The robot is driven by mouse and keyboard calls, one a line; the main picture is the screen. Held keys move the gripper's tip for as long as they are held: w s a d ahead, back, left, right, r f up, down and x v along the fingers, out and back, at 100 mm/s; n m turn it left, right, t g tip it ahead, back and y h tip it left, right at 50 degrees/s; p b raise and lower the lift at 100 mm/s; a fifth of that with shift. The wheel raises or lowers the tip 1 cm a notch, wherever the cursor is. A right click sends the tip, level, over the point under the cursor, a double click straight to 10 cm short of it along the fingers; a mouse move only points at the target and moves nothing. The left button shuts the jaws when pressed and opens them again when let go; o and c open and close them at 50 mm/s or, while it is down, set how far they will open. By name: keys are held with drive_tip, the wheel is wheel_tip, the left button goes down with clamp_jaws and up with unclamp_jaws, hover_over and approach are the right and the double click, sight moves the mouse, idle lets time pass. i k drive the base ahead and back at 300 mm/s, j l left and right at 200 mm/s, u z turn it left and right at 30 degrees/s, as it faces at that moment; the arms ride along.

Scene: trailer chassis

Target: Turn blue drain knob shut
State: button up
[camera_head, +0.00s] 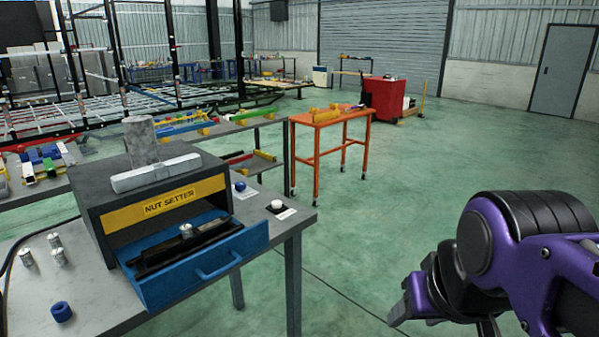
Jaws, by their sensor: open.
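A blue ring-shaped piece (61,311) lies on the bench at the front left. I cannot tell from this view which of the two is the drain knob, nor how it is turned. My purple arm is folded at the lower right, over the floor and well apart from the bench. My gripper (440,296) is at its lower end, partly hidden and cut by the picture edge, open with nothing seen in it.
The dark nut setter box (120,214) has its blue drawer (190,290) pulled out over the bench front. Several metal sockets (57,250) stand at the left. An orange cart (330,121) and red cabinet (384,98) stand farther back. Green floor (400,190) is clear between.

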sight(240, 186)
drive_tip(key=i+l+z, duration=0.15)
drive_tip(key=i+z, duration=1.25)
drive_tip(key=i, duration=0.5)
drive_tip(key=i+u, duration=0.3)
drive_tip(key=i, duration=0.25)
drive_tip(key=i+l+u, duration=0.25)
drive_tip(key=i, duration=0.25)
drive_tip(key=i+j+u, duration=0.1)
drive_tip(key=u, duration=0.3)
drive_tip(key=i+u, duration=0.5)
drive_tip(key=u, duration=0.25)
drive_tip(key=i+j+u, duration=0.1)
drive_tip(key=u, duration=0.25)
drive_tip(key=i+u, duration=0.55)
drive_tip(key=u, duration=0.2)
drive_tip(key=i+u, duration=0.45)
drive_tip(key=u, duration=0.25)
drive_tip(key=i+l+u, duration=0.15)
drive_tip(key=u, duration=0.25)
drive_tip(key=i+l+u, duration=0.35)
drive_tip(key=l+u, duration=0.4)
drive_tip(key=k+l+z, duration=0.25)
drive_tip(key=k+l, duration=0.15)
drive_tip(key=l, duration=0.15)
